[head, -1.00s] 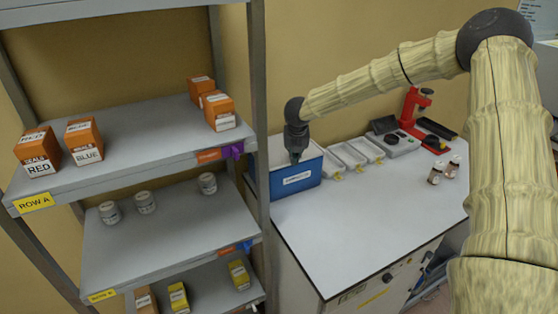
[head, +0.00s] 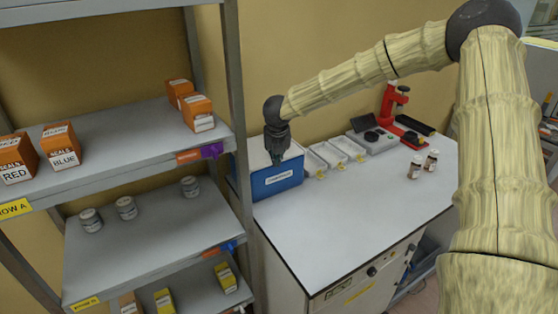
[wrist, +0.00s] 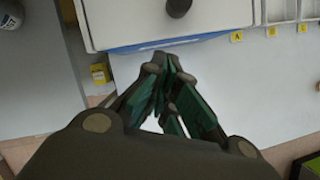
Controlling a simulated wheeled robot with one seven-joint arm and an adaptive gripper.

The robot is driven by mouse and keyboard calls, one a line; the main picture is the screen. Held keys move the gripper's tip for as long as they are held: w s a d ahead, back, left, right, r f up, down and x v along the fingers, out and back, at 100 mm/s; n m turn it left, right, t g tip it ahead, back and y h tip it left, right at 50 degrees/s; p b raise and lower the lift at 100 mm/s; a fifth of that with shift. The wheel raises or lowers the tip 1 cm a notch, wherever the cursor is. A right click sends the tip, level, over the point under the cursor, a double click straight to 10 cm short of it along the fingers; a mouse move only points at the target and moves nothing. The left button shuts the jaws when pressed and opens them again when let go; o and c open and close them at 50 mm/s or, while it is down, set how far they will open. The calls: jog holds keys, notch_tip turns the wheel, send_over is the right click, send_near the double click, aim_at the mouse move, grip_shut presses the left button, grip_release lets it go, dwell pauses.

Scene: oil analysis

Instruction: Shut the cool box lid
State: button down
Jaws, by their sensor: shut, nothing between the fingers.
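The cool box (head: 278,182) is blue with a white label on its front and stands at the back left of the white bench. Its white lid (head: 256,155) shows at the top, partly hidden by my gripper. In the wrist view the lid (wrist: 130,20) appears to lie flat over the box, with a dark round knob and a strip of blue front below its edge. I cannot tell whether it is fully seated. My gripper (head: 277,161) points down at the box's front upper edge, fingers together and empty; it also shows in the wrist view (wrist: 165,62).
White trays (head: 335,152) with yellow tags stand right of the box. A grey shelf (head: 150,140) with boxes and jars stands close on the left. The bench front (head: 340,220) is clear.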

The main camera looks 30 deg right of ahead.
jog(key=d+b+v, duration=0.1)
jog(key=b+v, duration=0.1)
jog(key=v, duration=0.5)
jog(key=shift+s+a+r, duration=0.2)
jog(key=shift+a+r, duration=0.1)
jog(key=shift+a, duration=0.15)
